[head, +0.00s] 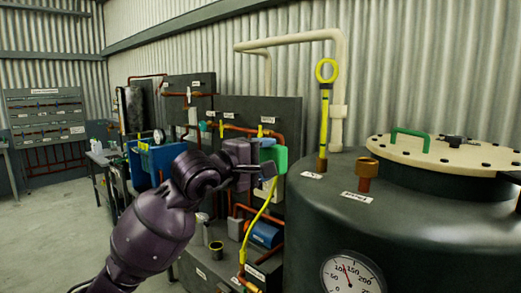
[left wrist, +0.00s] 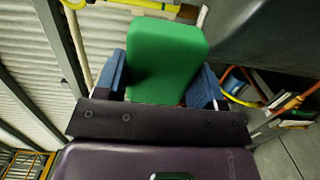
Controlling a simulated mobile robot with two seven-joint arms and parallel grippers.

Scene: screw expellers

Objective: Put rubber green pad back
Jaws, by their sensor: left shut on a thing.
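The green rubber pad (left wrist: 166,62) is a flat rounded rectangle. In the left wrist view it sits between the two blue finger pads of my left gripper (left wrist: 163,88), which is shut on it. In the head view the pad (head: 280,155) shows at the tip of my left gripper (head: 258,165), held in the air in front of the dark panel and left of the large tank. A yellow hose hangs just below it. The pad's lower edge is hidden by the gripper in the wrist view. My right gripper is not in view.
The large dark tank (head: 400,225) with a cream lid (head: 445,153), green handle (head: 410,135) and pressure gauge (head: 352,272) fills the right. A blue container (head: 150,160) stands left behind my arm. Copper pipes and a blue motor (head: 265,235) sit below. Open floor lies at left.

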